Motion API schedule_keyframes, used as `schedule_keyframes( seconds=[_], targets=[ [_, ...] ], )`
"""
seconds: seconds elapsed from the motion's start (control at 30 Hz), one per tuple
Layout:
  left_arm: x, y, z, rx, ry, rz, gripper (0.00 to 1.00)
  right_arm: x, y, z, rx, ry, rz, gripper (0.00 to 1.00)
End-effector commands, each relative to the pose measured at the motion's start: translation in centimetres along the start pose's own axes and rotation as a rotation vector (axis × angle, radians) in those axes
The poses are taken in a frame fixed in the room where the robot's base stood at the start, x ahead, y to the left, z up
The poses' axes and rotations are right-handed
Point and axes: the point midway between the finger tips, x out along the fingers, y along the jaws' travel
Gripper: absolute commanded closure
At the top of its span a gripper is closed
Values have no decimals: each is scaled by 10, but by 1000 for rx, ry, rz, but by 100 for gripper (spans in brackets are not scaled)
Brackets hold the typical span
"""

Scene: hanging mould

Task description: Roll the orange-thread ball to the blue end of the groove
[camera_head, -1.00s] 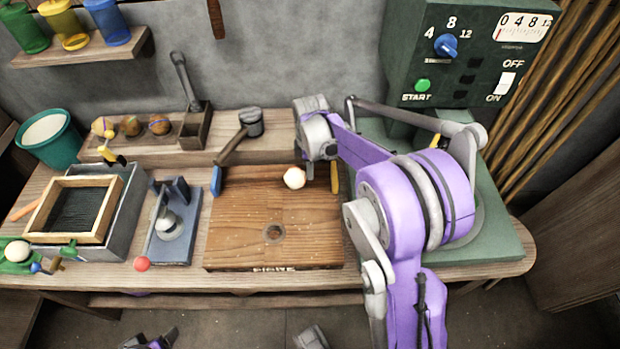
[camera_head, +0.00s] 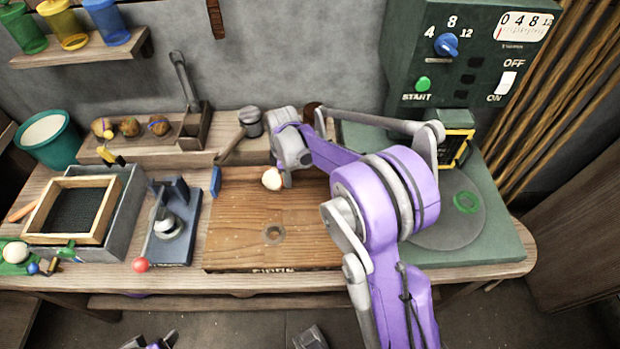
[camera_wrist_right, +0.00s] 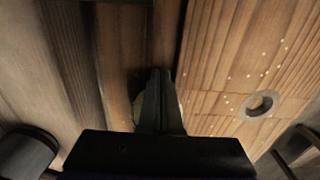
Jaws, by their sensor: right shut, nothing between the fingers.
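A pale ball (camera_head: 271,179) sits at the back of the wooden board (camera_head: 235,235), along its rear edge where the groove runs. Its thread colour is too small to make out. The blue end (camera_head: 215,181) of the groove is to the left of the ball. The other end is hidden behind my right arm. My right gripper (camera_head: 285,182) is shut and empty, close to the right side of the ball; I cannot tell whether they touch. In the right wrist view the shut fingers (camera_wrist_right: 158,75) hide most of what is behind them.
A hammer-like tool (camera_head: 250,122) leans behind the board. A blue press with a red knob (camera_head: 141,265) stands left of it. A rack (camera_head: 190,137) with several small balls is at the back left. A green machine (camera_head: 470,60) stands at the right.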

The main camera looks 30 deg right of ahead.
Motion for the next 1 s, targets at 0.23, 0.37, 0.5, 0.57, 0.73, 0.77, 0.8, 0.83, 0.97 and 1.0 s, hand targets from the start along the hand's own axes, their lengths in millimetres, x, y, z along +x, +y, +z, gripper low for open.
schedule_keyframes(
  seconds=[0.23,0.37,0.5,0.57,0.73,0.77,0.8,0.83,0.97,1.0],
  targets=[
    [2,0,1,0,-1,0,33,0,-1,-78,-6,2,-1,100],
    [2,0,1,0,-1,0,33,0,0,-108,-3,1,0,100],
    [2,0,1,0,-1,0,33,0,0,-126,-1,1,0,100],
    [2,0,1,0,-1,0,33,0,0,-128,0,1,0,100],
    [2,0,1,0,-1,0,33,0,0,-129,1,0,0,100],
    [2,0,1,0,-1,0,33,0,0,-129,1,0,0,100],
    [2,0,1,0,-1,0,33,0,0,-129,1,0,0,100],
    [2,0,1,0,-1,0,33,0,0,-129,1,0,0,100],
    [1,0,1,0,0,0,33,-2,0,-129,1,1,0,100],
    [0,0,0,0,0,0,33,-4,-1,-129,1,1,0,100]
  ],
)
